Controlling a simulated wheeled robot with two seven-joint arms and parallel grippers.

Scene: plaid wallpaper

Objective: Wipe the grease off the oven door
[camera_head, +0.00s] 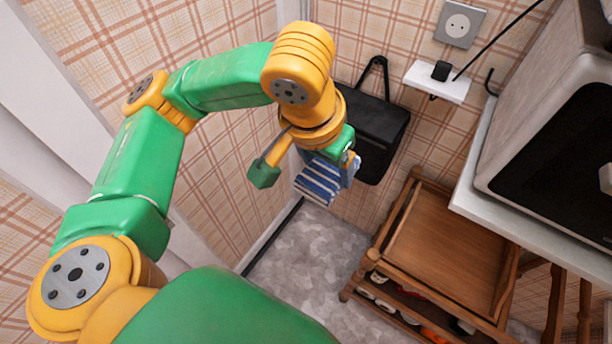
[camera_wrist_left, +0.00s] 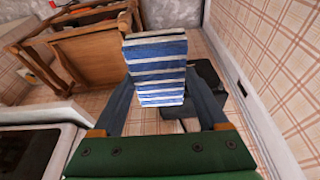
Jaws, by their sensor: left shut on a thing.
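A blue-and-white striped cloth (camera_head: 318,182) is in my left gripper (camera_head: 338,163), in the upper middle of the head view. The cloth (camera_wrist_left: 157,65) also shows between the dark fingers in the left wrist view, and the left gripper (camera_wrist_left: 160,98) is shut on it. A white oven-like appliance (camera_head: 530,120) with a dark door (camera_head: 565,165) stands at the right of the head view, cut off by the frame. The cloth is well to the left of it, apart from the door. I cannot make out grease on the door. My right gripper is not in view.
The appliance stands on a white shelf (camera_head: 535,237). A wooden trolley (camera_head: 445,250) with items on its lower level stands below. A black bag (camera_head: 370,130) hangs on the plaid wall. A small white shelf (camera_head: 437,82) and a socket (camera_head: 460,24) are above. Grey floor (camera_head: 310,250) is clear.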

